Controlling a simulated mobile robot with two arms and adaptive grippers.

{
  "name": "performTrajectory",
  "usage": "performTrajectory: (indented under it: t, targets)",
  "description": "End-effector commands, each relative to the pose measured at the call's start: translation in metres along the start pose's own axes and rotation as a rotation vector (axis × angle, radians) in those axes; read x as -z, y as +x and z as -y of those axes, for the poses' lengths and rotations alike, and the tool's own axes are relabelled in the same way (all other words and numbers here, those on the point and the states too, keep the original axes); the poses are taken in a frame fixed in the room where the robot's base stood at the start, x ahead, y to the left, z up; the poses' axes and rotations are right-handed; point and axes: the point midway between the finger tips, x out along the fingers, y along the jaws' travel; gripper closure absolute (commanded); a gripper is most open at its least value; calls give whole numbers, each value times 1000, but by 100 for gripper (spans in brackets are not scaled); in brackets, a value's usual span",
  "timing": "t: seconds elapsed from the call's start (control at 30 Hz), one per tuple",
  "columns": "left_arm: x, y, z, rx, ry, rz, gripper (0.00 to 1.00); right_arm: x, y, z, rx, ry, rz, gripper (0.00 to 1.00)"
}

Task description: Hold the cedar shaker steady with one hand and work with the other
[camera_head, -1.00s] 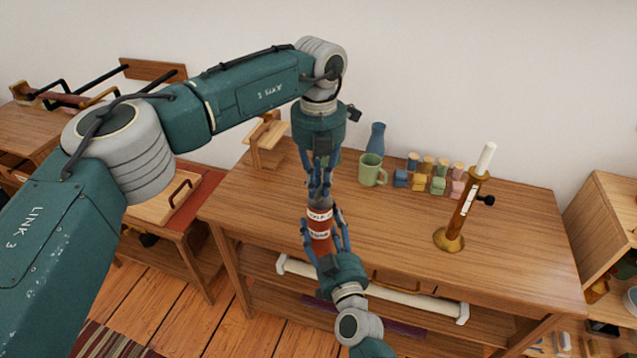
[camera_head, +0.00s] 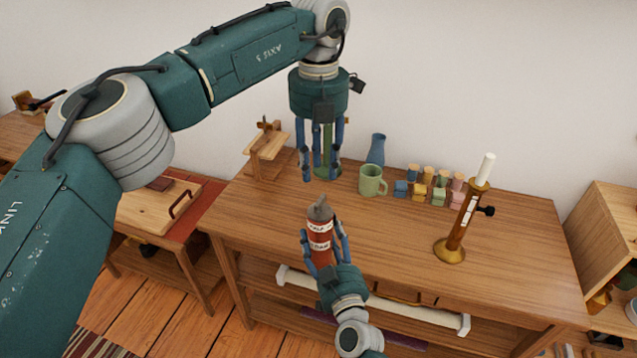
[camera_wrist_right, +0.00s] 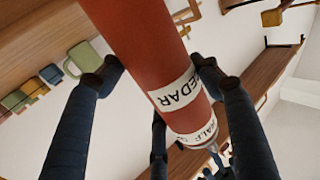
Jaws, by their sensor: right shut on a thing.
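The cedar shaker (camera_head: 319,258) is a red-brown cylinder with white label bands and a grey pointed top. It stands nearly upright, tilted slightly, at the front edge of the wooden table (camera_head: 400,235). My right gripper (camera_head: 326,240) is shut around its body from the front. In the right wrist view the shaker (camera_wrist_right: 140,50) shows the word CEDAR between my dark fingers (camera_wrist_right: 155,85).
A green mug (camera_head: 371,181), a blue vase (camera_head: 376,149) and several coloured blocks (camera_head: 420,190) stand at the table's back. A brass-based wooden stand with a white candle-like rod (camera_head: 462,218) is at the right. A small wooden rack (camera_head: 266,148) is at the left. The middle right is clear.

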Motion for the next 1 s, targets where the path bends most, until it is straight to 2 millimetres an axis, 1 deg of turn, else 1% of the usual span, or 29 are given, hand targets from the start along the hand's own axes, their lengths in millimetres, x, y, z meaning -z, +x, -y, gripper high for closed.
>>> performTrajectory:
  t: [0.03,0.1,0.23,0.4,0.67,0.7,0.8,1.0]
  targets:
    - [0,-10,0,-1,-1,2,67,-1,0,0,0,0,2,67]
    - [0,-20,0,1,-2,2,67,-1,0,0,0,0,1,67]
    - [0,-32,0,1,-1,0,67,-1,0,0,0,0,1,67]
    - [0,-37,0,1,0,0,67,-1,0,0,0,0,1,67]
    - [0,-36,0,1,0,0,67,0,0,0,-1,-1,0,67]
    - [0,-36,0,1,0,0,67,0,0,0,-1,-1,0,32]
    - [0,-36,0,1,0,0,67,0,0,0,-1,0,0,14]
    - [0,-36,0,1,-1,0,67,0,0,0,-1,0,0,14]
